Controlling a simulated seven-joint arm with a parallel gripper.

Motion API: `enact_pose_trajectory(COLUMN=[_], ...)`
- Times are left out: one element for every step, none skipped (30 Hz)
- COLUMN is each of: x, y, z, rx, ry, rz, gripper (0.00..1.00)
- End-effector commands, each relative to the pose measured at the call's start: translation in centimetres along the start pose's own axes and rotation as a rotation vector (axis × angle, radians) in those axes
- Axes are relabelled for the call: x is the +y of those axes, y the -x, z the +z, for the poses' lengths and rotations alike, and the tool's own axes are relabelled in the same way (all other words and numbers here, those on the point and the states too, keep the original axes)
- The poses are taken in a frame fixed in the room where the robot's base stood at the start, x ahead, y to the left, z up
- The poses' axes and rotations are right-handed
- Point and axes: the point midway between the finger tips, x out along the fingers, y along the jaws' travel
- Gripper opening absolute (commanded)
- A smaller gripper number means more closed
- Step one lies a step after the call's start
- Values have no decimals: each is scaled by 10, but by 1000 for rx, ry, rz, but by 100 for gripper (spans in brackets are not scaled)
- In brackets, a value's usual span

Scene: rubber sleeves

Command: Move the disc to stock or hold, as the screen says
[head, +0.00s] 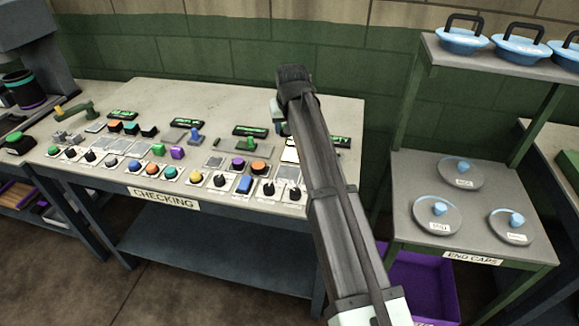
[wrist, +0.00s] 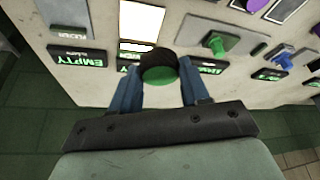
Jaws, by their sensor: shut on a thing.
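In the wrist view my gripper (wrist: 162,80) has its blue fingers shut on a dark round piece with a green face, which I take to be the disc (wrist: 160,72). The disc is above the far edge of the checking table (head: 130,95). In the head view my arm hides the disc and the fingertips. A small screen (wrist: 72,57) reads EMPTY in green. Another screen (wrist: 207,70) is partly covered by a finger, and its word cannot be made out. A lit white panel (wrist: 140,25) lies just beyond the disc. No stock or hold label is readable.
The table carries several buttons, knobs and levers, including a blue lever (head: 194,137) and an orange button (head: 258,167). On the right, a green-framed stand (head: 405,215) holds lidded caps with blue knobs, with a purple bin (head: 425,280) below. A wall is close behind.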

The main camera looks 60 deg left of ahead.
Motion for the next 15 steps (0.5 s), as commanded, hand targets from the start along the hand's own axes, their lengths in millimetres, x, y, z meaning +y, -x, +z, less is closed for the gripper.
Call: enact_pose_trajectory(x=[-3,-4,-5,-5,-6,-5,-5,-5,-4,-4,-4,-4,-4,-4,-4], y=[5,7,9,11,13,14,15,15,15,14,12,9,6,3,-2], z=[14,19,26,32,37,43,47,50,54,56,58,61,61,62,64], rx=[1,2,2,1,1,-1,-2,-3,-6,-7,-9,-13,-14,-14,-14], ry=[2,3,3,2,1,-2,-5,-7,-11,-13,-15,-25,-29,-30,-31], rz=[0,0,1,2,3,4,5,6,7,8,9,11,11,11,11], gripper=[11,11,11,11,11,11,11,11,11,11,11,11,11,11,11])
